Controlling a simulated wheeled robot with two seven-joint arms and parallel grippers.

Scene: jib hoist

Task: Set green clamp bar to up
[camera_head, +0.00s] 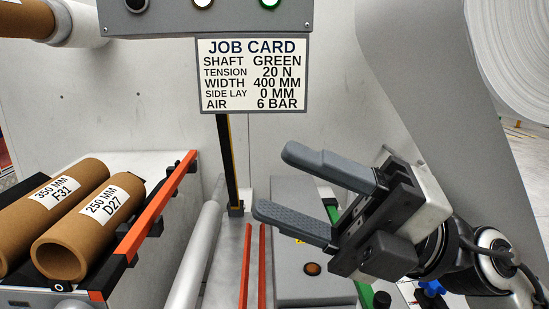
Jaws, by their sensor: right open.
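My right gripper (276,180) comes in from the right, with its two grey fingers pointing left and spread apart. It is open, with nothing between the fingers. A green bar (365,294) shows in short pieces behind and below the gripper, along the right side of a grey housing. Most of its length is hidden by my gripper, so I cannot tell whether it is up or down, or whether it is the clamp bar or another green part. My left gripper is not in view.
A job card (252,75) reading SHAFT GREEN hangs above. Brown cores (88,226) lie on a rack with an orange rail (160,209) at left. A grey roller (192,260) and thin orange bars (245,268) stand left of the grey housing (298,285). A white roll (515,50) is top right.

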